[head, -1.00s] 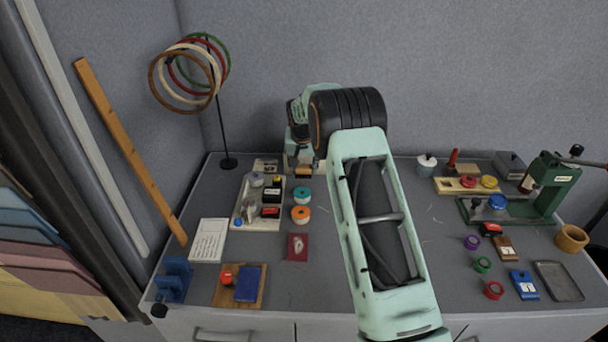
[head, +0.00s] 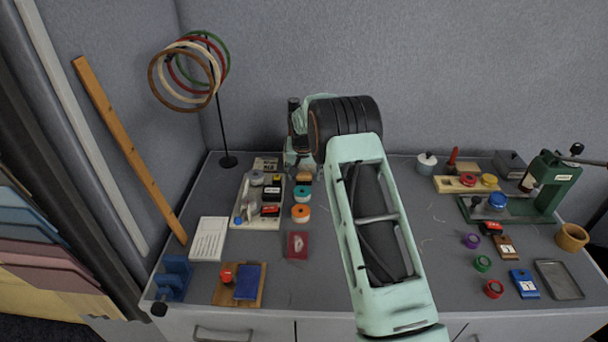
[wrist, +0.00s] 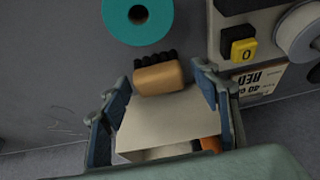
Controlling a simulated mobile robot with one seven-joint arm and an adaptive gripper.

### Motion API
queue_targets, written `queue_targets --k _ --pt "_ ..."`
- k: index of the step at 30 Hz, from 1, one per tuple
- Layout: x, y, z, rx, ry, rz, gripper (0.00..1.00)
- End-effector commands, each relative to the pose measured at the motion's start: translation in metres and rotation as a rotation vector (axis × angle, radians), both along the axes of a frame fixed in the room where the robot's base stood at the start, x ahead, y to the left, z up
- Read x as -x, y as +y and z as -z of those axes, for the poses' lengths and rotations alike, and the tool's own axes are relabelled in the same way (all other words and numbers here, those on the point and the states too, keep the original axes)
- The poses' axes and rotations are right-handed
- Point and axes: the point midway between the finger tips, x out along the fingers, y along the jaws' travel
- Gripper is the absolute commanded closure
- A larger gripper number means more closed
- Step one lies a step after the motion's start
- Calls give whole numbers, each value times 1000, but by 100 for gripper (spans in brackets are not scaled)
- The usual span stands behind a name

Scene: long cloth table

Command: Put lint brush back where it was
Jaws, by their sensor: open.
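A small tan block with dark, bristle-like knobs along one edge, seemingly the lint brush (wrist: 158,77), lies on the grey table just beyond my fingertips in the wrist view. It also shows in the head view (head: 304,178), behind the teal tape roll. My gripper (wrist: 160,98) is open, its blue-padded fingers on either side of a pale cream box-like thing (wrist: 168,118). I cannot tell whether the pads touch that thing. A bit of orange shows beside it. In the head view my gripper (head: 302,165) is low at the back of the table, partly hidden by my arm.
A teal tape roll (wrist: 138,18) and an orange roll (head: 300,213) stand nearby. A pale tray (head: 245,222) with a yellow-topped block and other items lies left of them. A ring stand (head: 228,162) rises at back left. A green press (head: 553,185) stands right.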

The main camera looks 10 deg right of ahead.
Motion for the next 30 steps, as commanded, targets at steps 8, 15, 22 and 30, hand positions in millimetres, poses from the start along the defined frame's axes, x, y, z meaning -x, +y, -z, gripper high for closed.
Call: queue_targets --k 8,15,22,30 --pt "3 1 -14 -1 -2 0 43" --pt "20 4 -55 1 -3 0 43" --pt "36 7 -93 1 -3 0 43" --pt "45 9 -113 0 0 0 43"
